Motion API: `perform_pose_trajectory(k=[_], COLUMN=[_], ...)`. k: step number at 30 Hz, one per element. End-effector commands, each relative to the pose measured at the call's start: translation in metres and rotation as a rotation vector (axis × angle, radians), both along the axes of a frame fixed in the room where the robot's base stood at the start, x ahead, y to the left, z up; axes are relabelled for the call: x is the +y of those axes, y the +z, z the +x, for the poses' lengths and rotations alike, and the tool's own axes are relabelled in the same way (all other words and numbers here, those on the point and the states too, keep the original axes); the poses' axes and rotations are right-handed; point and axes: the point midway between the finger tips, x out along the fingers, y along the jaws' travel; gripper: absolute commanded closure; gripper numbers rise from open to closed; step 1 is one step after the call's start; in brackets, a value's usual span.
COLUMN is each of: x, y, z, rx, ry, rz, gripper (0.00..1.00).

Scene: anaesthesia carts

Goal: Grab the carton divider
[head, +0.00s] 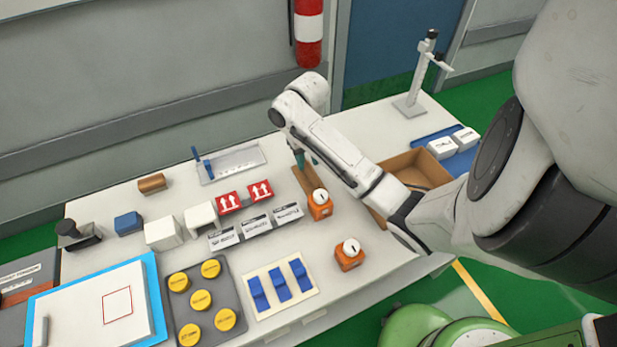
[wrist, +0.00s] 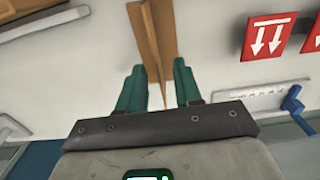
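My gripper (head: 303,162) is over the divider's far end. In the wrist view my gripper's two green fingers (wrist: 157,75) stand apart, one on each side of the upright wall. A gap shows beside the wall, so they do not appear closed on it. My arm hides part of the table to the right.
Two orange blocks with white round tops (head: 348,255) stand nearby. Red arrow boxes (head: 260,191) lie just left of the divider. An open brown carton (head: 413,163) is to the right, partly behind my arm. A grey tray (head: 232,163) and a metal stand (head: 410,105) are farther back.

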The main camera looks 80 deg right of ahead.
Motion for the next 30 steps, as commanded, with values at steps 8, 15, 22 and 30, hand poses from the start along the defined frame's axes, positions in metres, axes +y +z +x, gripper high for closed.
perform_pose_trajectory(k=[8, 15, 22, 30], x=[-0.002, -0.001, -0.001, -0.001], y=[-0.034, -0.047, -0.046, -0.046], z=[-0.004, -0.003, -0.003, -0.003], rx=[0.003, -0.001, -0.001, -0.001], ry=[-0.002, -0.001, -0.001, -0.001], rz=[0.0, -0.001, -0.001, -0.001], gripper=[0.66, 0.66, 0.75, 1.0])
